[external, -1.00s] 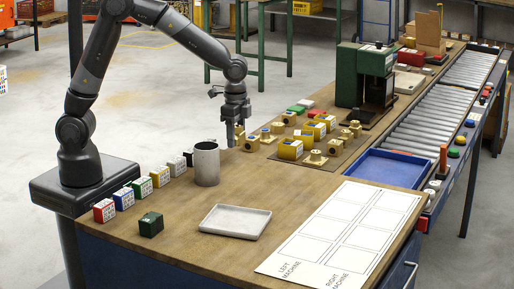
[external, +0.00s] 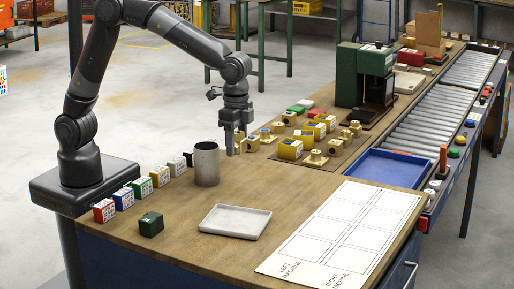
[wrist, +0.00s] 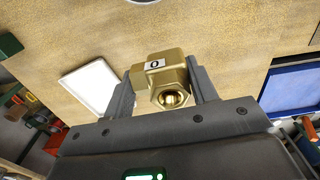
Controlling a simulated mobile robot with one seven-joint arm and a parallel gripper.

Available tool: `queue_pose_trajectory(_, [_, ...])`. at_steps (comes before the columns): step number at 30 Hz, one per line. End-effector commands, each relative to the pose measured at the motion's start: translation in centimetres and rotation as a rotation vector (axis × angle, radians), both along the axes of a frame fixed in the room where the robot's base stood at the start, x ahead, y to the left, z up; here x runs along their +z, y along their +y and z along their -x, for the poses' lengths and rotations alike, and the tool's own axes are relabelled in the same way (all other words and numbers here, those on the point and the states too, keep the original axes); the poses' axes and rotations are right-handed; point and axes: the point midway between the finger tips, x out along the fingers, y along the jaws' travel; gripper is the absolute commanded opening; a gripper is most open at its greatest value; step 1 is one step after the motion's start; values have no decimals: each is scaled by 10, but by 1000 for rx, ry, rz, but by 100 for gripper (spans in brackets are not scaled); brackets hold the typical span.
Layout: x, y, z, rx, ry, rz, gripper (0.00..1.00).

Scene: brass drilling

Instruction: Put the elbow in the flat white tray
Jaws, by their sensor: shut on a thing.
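The brass elbow (wrist: 163,79) is between my gripper's fingers (wrist: 160,97) in the wrist view, with a white label marked with a dark "0" or "O" and a round threaded opening facing the camera. In the external view my gripper (external: 235,146) is low over the bench, just right of a grey cylinder, and its fingers mostly hide the elbow. The flat white tray (external: 235,221) lies empty on the bench, nearer the camera than my gripper. It also shows in the wrist view (wrist: 92,88), left of the elbow and apart from it.
The grey open cylinder (external: 206,164) stands close to my gripper's left. Several brass parts and yellow bins (external: 290,149) lie behind and to the right. A blue tray (external: 385,168) and a white marked sheet (external: 345,232) are at the right.

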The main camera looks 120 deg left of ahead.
Motion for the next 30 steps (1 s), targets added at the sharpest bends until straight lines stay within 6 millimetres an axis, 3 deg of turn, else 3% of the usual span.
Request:
queue_pose_trajectory(1, [1, -25, -9, -14, -1, 0, 11])
queue_pose_trajectory(6, [4, -101, -26, -29, -2, 1, 11])
queue_pose_trajectory(12, [8, -187, -33, -44, -2, 1, 11])
queue_pose_trajectory(18, [10, -244, -30, -50, -2, 2, 11])
queue_pose_trajectory(21, [10, -258, -28, -51, -2, 2, 11])
queue_pose_trajectory(24, [7, -260, -31, -49, -1, 1, 11])
queue_pose_trajectory(30, [-16, -231, -54, -46, 0, 0, 11])
